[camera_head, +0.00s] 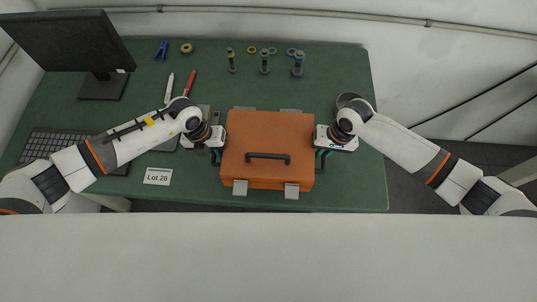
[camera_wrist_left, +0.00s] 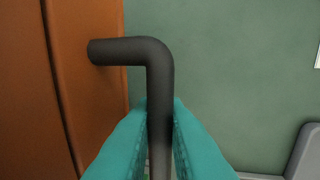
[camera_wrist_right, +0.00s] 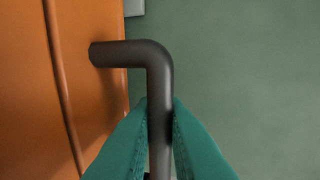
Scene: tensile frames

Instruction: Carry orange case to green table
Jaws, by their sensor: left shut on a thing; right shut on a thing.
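The orange case (camera_head: 267,140) sits on or just above the green table (camera_head: 345,120), near its front edge; I cannot tell if it touches. It has a dark handle on its front and grey latches. My left gripper (camera_head: 217,155) is at its left side. In the left wrist view its teal fingers (camera_wrist_left: 160,135) are shut on a dark side handle (camera_wrist_left: 135,52). My right gripper (camera_head: 321,157) is at the case's right side. In the right wrist view its fingers (camera_wrist_right: 160,135) are shut on the other dark side handle (camera_wrist_right: 135,55).
A monitor (camera_head: 70,42) and keyboard (camera_head: 60,147) stand at the left. A "Lot 26" card (camera_head: 158,176) lies at the front. Several bolts, including one bolt (camera_head: 264,62), and rings stand at the back, with a red marker (camera_head: 189,83).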

